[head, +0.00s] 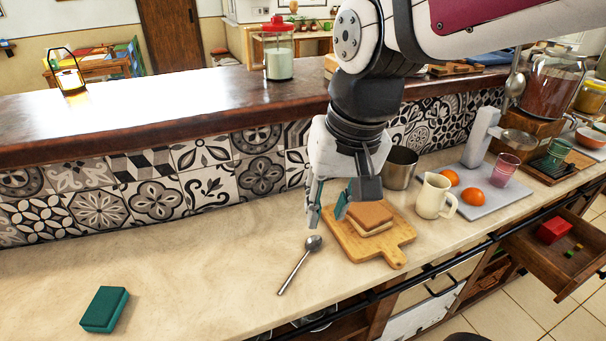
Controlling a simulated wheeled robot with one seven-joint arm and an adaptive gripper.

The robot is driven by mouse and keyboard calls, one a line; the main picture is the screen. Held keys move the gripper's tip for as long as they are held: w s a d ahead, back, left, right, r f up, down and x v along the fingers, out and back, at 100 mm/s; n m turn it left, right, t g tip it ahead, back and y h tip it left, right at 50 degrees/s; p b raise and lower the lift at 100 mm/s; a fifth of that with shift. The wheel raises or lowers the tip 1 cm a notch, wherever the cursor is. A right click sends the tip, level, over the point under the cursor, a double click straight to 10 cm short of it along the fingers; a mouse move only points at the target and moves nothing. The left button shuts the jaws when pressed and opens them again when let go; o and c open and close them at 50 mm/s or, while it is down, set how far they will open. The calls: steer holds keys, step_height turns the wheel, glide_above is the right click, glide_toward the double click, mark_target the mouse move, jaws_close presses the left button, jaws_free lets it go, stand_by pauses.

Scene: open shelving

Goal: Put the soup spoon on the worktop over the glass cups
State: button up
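The soup spoon (294,269) lies on the pale worktop (215,265), its bowl toward the back and its handle toward the front edge. My gripper (328,218) points down, with a gap between its teal-padded fingers; it is open and empty. In the picture it is just above the spoon's bowl, beside the cutting board; its exact height is unclear. Clear glassware (316,321) shows partly in the open shelf below the worktop, mostly hidden by the front edge. A pink glass (505,169) and a green glass (558,152) stand farther right.
A cutting board (398,252) with a sandwich (370,216) lies right of the spoon. A cream jug (434,196) and metal pot (400,169) stand beyond it. A green sponge (104,309) lies at left. A drawer (540,258) is open at right. Worktop between sponge and spoon is clear.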

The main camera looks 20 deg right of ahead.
steer(key=s+d+r+n+t+h, duration=0.1)
steer(key=s+r+n+t, duration=0.1)
steer(key=s, duration=0.4)
steer(key=shift+s+r+n+t, duration=0.2)
steer(key=shift+n+t, duration=0.1)
steer(key=shift+n, duration=0.1)
